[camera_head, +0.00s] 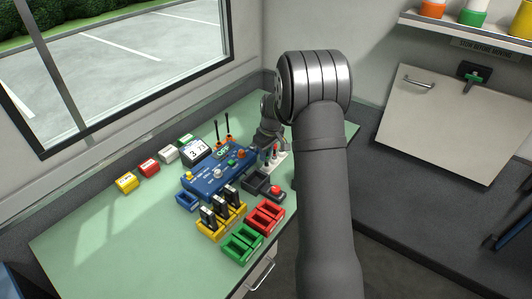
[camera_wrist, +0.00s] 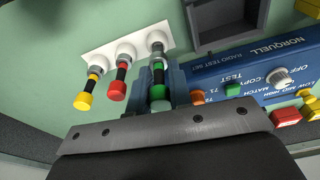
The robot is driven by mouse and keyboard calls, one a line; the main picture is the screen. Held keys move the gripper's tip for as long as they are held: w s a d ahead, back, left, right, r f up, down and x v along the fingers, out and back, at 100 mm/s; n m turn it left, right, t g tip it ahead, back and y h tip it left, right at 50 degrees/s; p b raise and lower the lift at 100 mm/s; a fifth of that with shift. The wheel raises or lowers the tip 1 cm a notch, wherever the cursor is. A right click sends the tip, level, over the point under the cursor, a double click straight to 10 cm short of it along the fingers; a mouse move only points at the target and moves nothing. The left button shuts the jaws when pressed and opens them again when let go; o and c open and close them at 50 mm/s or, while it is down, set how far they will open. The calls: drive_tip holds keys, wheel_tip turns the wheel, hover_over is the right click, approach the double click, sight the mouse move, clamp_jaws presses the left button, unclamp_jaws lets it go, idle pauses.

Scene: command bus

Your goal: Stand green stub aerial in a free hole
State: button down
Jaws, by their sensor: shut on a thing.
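In the wrist view, the green stub aerial (camera_wrist: 158,90) is between the blue-grey fingers of my gripper (camera_wrist: 160,84), which is shut on it. Its silver end (camera_wrist: 157,42) points at the white plate (camera_wrist: 88,54); I cannot tell whether it is seated or just clear. A red stub aerial (camera_wrist: 119,84) and a yellow stub aerial (camera_wrist: 87,92) stand in the same plate beside it. In the head view my gripper (camera_head: 268,147) is at the back right of the bench, by the white plate (camera_head: 282,157), largely hidden by my arm. No free hole shows clearly.
The blue radio test set (camera_head: 212,184) stands close to the left, with two dark whip aerials (camera_head: 217,130) behind it. A dark open box (camera_head: 255,183) and a red button (camera_head: 276,189) are in front. Yellow (camera_head: 214,232), red (camera_head: 266,216) and green trays (camera_head: 242,243) lie nearer.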

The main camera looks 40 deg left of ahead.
drive_tip(key=shift+f, duration=1.35)
drive_tip(key=c, duration=1.2)
unclamp_jaws()
drive_tip(key=shift+c, duration=0.2)
drive_tip(key=shift+o, duration=0.5)
drive_tip(key=shift+o, duration=1.1)
drive_tip(key=shift+r, duration=0.1)
drive_tip(key=shift+r, duration=3.45)
drive_tip(key=shift+f, duration=0.15)
